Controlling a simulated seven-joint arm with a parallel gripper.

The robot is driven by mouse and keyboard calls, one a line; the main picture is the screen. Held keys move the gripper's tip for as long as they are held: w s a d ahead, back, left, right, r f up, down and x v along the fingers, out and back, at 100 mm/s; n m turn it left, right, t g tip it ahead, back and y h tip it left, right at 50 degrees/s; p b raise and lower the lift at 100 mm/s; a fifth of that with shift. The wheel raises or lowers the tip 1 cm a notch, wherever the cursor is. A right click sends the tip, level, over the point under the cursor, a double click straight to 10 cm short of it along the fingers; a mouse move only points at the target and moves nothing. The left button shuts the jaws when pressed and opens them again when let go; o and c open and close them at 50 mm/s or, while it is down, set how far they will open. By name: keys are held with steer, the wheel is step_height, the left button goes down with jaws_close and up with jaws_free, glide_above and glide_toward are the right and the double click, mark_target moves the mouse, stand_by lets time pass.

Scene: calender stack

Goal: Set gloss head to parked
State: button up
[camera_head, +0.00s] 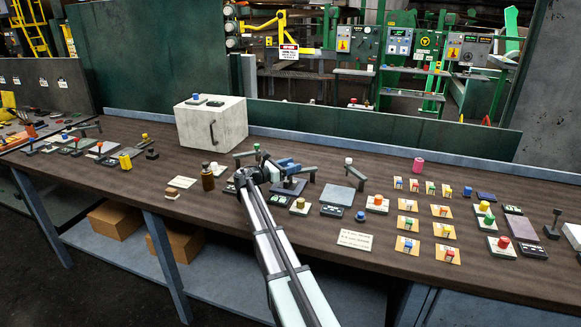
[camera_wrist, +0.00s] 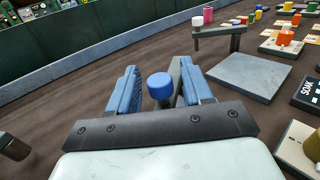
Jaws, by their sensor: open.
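My gripper (camera_head: 287,163) is over the middle of the bench. In the wrist view its blue-padded fingers (camera_wrist: 158,67) stand apart. A blue round knob (camera_wrist: 160,86) shows between the fingers, with a gap on both sides; a dark bar stands close to its right. I cannot tell how high the fingers are relative to the knob. To the right, a white-capped lever (camera_wrist: 198,22) stands by a grey plate (camera_wrist: 245,75); the lever also shows in the head view (camera_head: 348,161). No label naming the gloss head is readable, so I cannot tell which control it is.
A pale box with a handle (camera_head: 212,124) stands at the back left. Several coloured knobs on cards (camera_head: 408,206) and a pink cylinder (camera_head: 418,165) are to the right. A blue-grey rail (camera_wrist: 70,82) runs along the back.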

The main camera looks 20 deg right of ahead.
jaws_close()
stand_by(0.4)
